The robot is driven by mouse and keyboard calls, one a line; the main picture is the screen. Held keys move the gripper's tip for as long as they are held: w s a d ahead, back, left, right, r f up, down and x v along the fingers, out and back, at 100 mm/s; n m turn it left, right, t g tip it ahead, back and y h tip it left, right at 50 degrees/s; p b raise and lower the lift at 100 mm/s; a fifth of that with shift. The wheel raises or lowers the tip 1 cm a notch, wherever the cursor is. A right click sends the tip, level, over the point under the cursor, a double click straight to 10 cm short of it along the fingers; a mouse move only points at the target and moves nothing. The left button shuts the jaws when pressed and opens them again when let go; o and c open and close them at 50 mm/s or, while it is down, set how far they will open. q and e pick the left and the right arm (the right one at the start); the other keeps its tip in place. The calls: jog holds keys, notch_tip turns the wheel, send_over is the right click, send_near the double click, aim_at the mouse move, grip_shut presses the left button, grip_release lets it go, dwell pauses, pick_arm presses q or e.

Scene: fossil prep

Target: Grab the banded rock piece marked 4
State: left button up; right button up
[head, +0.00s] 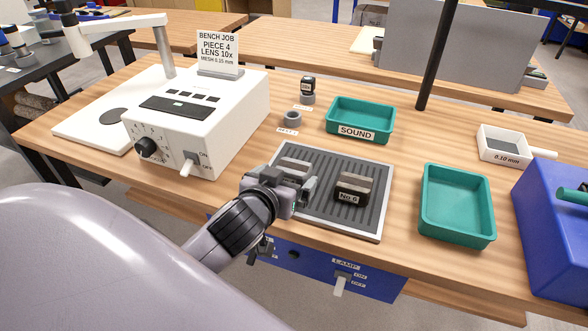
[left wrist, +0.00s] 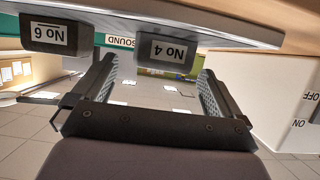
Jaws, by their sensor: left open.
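The banded rock piece marked No 4 (left wrist: 167,54) shows in the left wrist view, which is upside down, between the two fingertips. In the head view only the grey-brown top of this piece (head: 295,163) shows at the left of the ribbed tray; my gripper hides its label. My left gripper (head: 298,182) is open and low at the tray's near left, just in front of the piece; its spread fingers also show in the left wrist view (left wrist: 155,75). I cannot tell whether a finger touches the piece. My right gripper is not in view.
The No 6 piece (head: 352,188) sits to the right on the ribbed tray (head: 325,223). A green SOUND tray (head: 360,107) stands behind, another green tray (head: 456,235) to the right. A white control box (head: 195,130) stands left; a blue box (head: 548,225) stands far right.

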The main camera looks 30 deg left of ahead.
aim_at(289, 175)
pick_arm(q)
jog(key=shift+x, duration=2.45)
jog(key=shift+a+f, duration=0.1)
jog(key=c, duration=1.2)
jog(key=shift+o, duration=0.2)
